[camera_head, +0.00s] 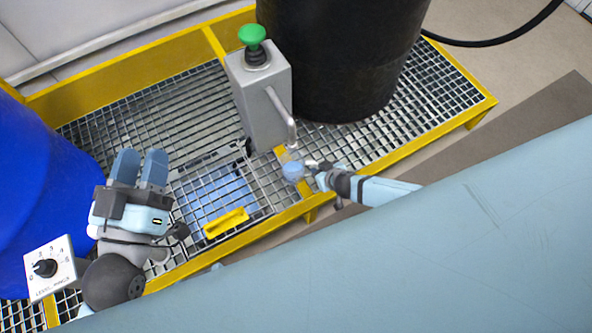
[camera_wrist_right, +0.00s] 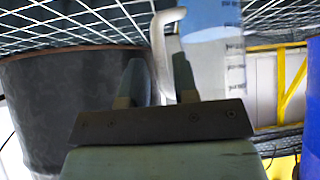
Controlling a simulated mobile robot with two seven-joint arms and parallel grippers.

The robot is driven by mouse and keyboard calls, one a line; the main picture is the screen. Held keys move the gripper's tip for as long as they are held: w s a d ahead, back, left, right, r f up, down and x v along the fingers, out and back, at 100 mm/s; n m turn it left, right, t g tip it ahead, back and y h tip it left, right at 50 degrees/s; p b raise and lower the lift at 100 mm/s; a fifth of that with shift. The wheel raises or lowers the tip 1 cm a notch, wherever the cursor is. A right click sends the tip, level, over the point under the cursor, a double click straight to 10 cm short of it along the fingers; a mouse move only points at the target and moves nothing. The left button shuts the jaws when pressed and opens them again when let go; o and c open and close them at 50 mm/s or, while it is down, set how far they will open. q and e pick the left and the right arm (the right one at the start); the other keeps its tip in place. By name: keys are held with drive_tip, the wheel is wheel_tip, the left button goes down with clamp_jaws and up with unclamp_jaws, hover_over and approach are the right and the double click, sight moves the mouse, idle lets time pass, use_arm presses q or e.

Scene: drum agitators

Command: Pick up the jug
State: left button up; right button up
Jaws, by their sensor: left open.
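The jug (camera_head: 292,168) is a small clear container with blue liquid, beside the grey dispenser post near the yellow front edge. In the right wrist view the jug (camera_wrist_right: 228,65) shows printed marks, and its pale curved handle (camera_wrist_right: 163,45) lies between my right fingers. My right gripper (camera_head: 318,168) is at the jug's right side, with a finger close against each side of the handle (camera_wrist_right: 158,75). I cannot tell whether the jug's base touches the grating. My left gripper (camera_head: 139,167) is open and empty above the grating, left of the jug.
The grey post (camera_head: 260,100) has a green knob (camera_head: 252,35) and a bent spout (camera_head: 283,115). A black drum (camera_head: 340,60) stands behind, a blue drum (camera_head: 40,190) at left. A yellow-handled panel (camera_head: 226,222) lies in the grating. A dial box (camera_head: 50,268) is at lower left.

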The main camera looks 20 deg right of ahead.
drive_tip(key=b+x, duration=0.1)
drive_tip(key=x, duration=0.2)
drive_tip(key=shift+w+f, duration=0.2)
drive_tip(key=shift+f, duration=0.1)
use_arm(q)
wheel_tip(320, 180, down, 3)
drive_tip(key=shift+w+d+r+g, duration=0.1)
drive_tip(key=shift+w+g, duration=0.05)
drive_tip(key=shift+g, duration=0.35)
use_arm(e)
clamp_jaws()
use_arm(q)
drive_tip(key=shift+r, duration=0.15)
use_arm(e)
drive_tip(key=shift+r, duration=0.2)
